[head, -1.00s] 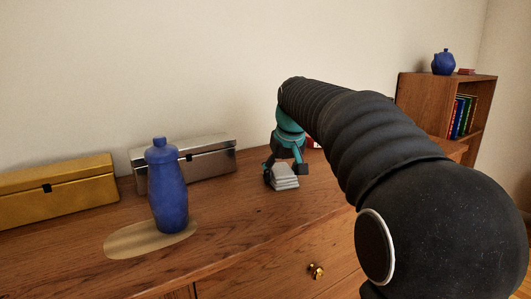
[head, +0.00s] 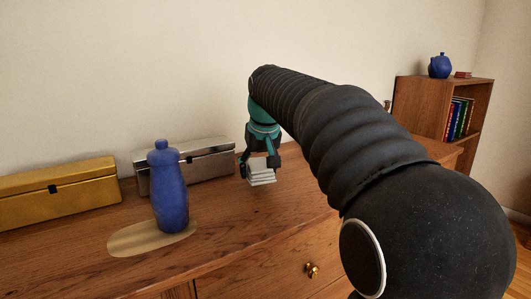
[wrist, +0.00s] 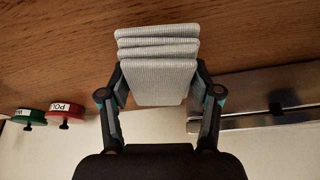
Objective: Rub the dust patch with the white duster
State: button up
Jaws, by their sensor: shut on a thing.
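The white duster (head: 262,176) is a folded, ribbed cloth. My gripper (head: 259,163) is shut on it and holds it over the wooden dresser top, right of the silver box. The wrist view shows the duster (wrist: 157,62) between the two fingers of my gripper (wrist: 158,88). The dust patch (head: 128,240) is a tan oval on the dresser top at the front left. A blue bottle (head: 169,190) stands upright on the patch and hides part of it. My gripper is to the right of both, apart from them.
A gold box (head: 60,193) and a silver box (head: 190,166) stand along the wall behind the bottle. The wrist view shows red (wrist: 66,113) and green (wrist: 30,116) labelled items. The dresser top (head: 235,213) is clear between the bottle and my gripper.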

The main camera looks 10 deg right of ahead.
jog(key=shift+r, duration=2.25)
